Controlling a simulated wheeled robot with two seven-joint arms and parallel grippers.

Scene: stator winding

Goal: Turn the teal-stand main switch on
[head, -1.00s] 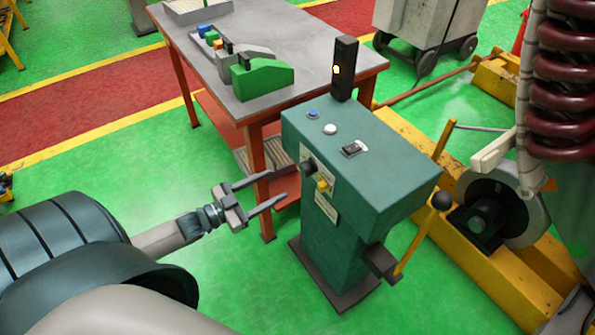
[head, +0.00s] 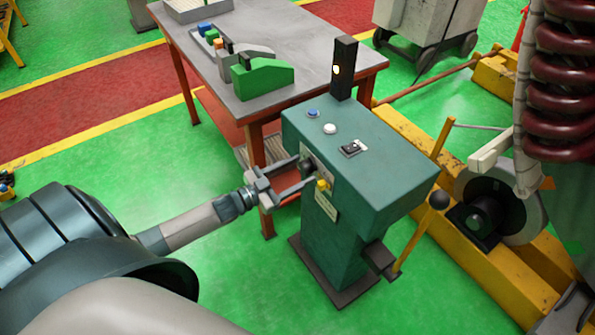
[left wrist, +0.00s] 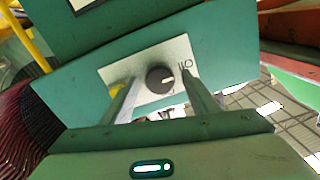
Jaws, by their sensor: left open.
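The teal stand (head: 365,170) stands upright on the floor. On its near side face is a black rotary knob, the main switch (head: 307,165), on a pale plate. The left wrist view shows the knob (left wrist: 160,79) with a white mark pointing right, near "I" and "O" lettering. My left gripper (head: 301,173) is open, its fingertips at the plate on either side of the knob. In the left wrist view the fingers flank the knob with gaps; whether they touch it cannot be told. A yellow knob (head: 323,184) sits below it. My right gripper is out of view.
A grey-topped table (head: 290,45) stands behind.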

